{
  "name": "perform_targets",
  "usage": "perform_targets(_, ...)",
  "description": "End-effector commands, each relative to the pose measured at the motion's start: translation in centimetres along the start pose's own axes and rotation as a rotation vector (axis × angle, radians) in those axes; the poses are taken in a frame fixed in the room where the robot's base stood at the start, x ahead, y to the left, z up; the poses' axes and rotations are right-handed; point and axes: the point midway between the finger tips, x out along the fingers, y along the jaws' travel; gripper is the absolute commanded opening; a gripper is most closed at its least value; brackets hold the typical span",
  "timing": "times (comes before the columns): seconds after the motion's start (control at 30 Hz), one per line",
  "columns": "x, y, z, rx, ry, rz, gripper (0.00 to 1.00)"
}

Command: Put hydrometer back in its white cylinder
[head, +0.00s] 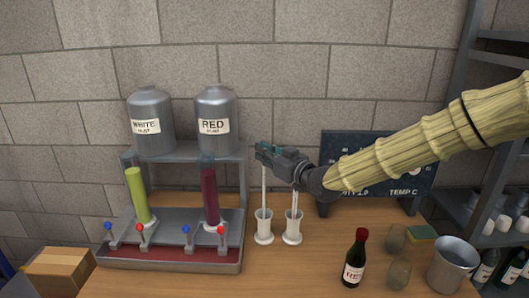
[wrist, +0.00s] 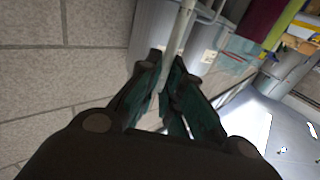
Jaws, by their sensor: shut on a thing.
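My gripper (head: 266,152) is shut on a thin pale hydrometer (head: 264,186), above the left of two white cylinders (head: 264,237). The hydrometer hangs nearly upright, and its lower end meets the mouth of that cylinder; I cannot tell how deep it goes. The right white cylinder (head: 294,238) stands beside it, with a similar thin rod (head: 295,200) rising from it, its top hidden behind my gripper. In the wrist view the pale hydrometer stem (wrist: 179,35) passes between the dark green fingers (wrist: 172,85).
Left stands a metal rack (head: 185,152) with two tanks and coloured tubes over a red-floored tray (head: 170,257). Right are a wine bottle (head: 355,262), glasses (head: 398,272) and a metal bucket (head: 452,265). A dark board (head: 345,145) stands behind my arm. Table in front of the cylinders is clear.

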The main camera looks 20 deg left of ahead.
Motion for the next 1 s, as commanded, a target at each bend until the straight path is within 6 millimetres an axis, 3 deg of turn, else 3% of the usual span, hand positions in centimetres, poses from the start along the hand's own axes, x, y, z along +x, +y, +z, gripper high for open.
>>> perform_targets(1.0,0.0,0.0,2.9,0.0,0.001,0.0,0.0)
